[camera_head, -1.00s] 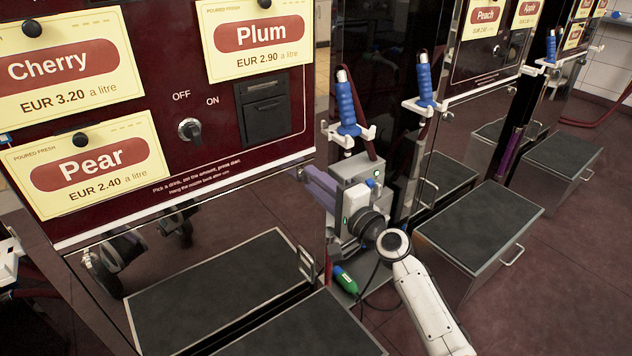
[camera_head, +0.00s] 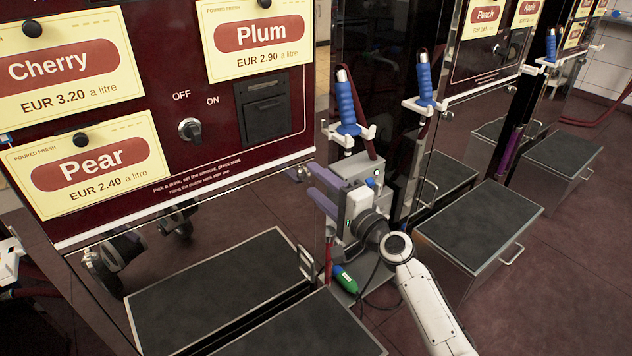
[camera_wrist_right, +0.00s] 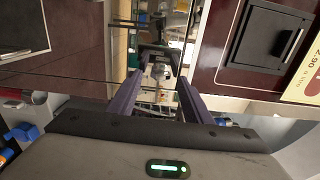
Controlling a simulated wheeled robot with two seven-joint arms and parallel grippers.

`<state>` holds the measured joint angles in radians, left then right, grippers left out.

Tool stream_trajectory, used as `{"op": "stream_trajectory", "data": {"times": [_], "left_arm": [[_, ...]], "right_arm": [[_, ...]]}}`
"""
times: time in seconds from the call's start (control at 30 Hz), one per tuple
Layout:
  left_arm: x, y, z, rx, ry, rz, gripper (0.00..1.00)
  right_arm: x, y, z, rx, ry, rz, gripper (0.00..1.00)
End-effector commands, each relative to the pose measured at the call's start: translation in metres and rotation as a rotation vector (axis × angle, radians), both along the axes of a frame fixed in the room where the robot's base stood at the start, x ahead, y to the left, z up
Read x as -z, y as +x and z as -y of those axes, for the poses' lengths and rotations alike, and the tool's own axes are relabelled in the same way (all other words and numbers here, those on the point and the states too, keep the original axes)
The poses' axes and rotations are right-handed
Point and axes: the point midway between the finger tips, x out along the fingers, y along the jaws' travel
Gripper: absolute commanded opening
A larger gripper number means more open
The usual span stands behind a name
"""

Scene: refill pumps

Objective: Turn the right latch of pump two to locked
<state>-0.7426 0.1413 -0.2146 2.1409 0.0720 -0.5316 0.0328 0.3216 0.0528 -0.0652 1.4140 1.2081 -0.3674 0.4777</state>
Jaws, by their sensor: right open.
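The near pump's dark red panel (camera_head: 225,160) fills the left of the head view; I see no number on it. A small metallic latch (camera_head: 298,173) sits at its lower right corner, on the mirror-like front; its exact setting is too small to tell. My right gripper (camera_head: 310,180) is open, its two purple fingers spread just right of the latch, close to it; I cannot tell whether they touch. In the right wrist view, the fingers (camera_wrist_right: 158,98) stand apart with a shiny metal piece (camera_wrist_right: 160,72) between them, amid reflections. My left gripper is not in view.
An ON/OFF key switch (camera_head: 190,130) and a black slot box (camera_head: 265,108) are on the panel. Blue-handled nozzles (camera_head: 346,104) hang to the right. Dark-topped steps (camera_head: 215,285) stand below. A green bottle-like item (camera_head: 344,278) is under my right wrist.

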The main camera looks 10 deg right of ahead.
Motion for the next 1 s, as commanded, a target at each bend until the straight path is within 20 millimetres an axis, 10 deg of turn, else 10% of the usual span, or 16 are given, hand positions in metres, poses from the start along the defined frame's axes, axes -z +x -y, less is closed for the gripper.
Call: {"op": "stream_trajectory", "data": {"times": [0.5,1.0], "left_arm": [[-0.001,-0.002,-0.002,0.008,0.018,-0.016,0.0],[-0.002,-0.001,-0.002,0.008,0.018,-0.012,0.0]], "right_arm": [[0.0,-0.081,0.033,0.0,-0.001,-0.002,0.45],[0.0,-0.087,0.036,0.0,0.0,0.0,0.45]]}}
